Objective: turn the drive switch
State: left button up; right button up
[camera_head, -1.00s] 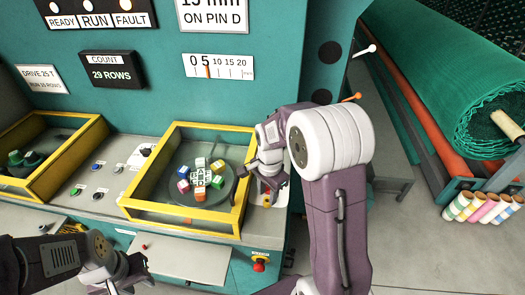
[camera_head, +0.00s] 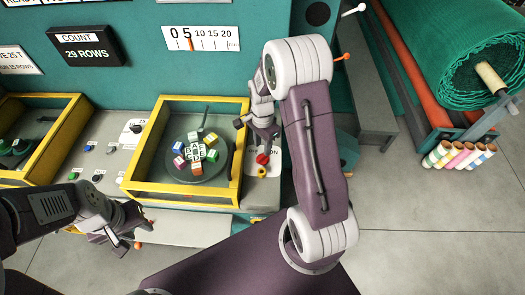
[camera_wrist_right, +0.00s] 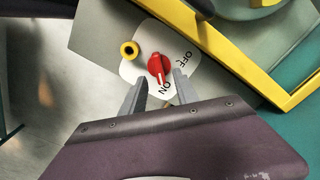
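The drive switch is a red knob (camera_wrist_right: 160,68) on a white plate lettered ON and OFF. Its white mark points down in the right wrist view, toward the ON lettering. In the head view the knob (camera_head: 263,158) is just below the right gripper (camera_head: 265,138). In the right wrist view my right gripper (camera_wrist_right: 158,88) is open, its two fingers apart on either side of the knob's lower end. I see nothing held between them, and contact cannot be told. My left gripper (camera_head: 125,232) is low at the left, away from the switch; its fingers are too unclear to judge.
A yellow-framed box (camera_head: 237,180) with a round platter of coloured blocks stands just left of the switch. A yellow ring-shaped piece (camera_wrist_right: 129,49) sits beside the knob. A grey panel with small buttons (camera_head: 97,179) lies further left. Green netting rolls (camera_head: 440,60) stand at the right.

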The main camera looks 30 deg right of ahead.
aim_at(263, 158)
jog(key=f+p, duration=0.1)
jog(key=f, duration=0.3)
jog(key=shift+s+f, duration=0.15)
jog(key=shift+s, duration=0.05)
jog(key=shift+f, duration=0.3)
jog(key=shift+w+f, duration=0.1)
jog(key=shift+f, duration=0.05)
grip_shut()
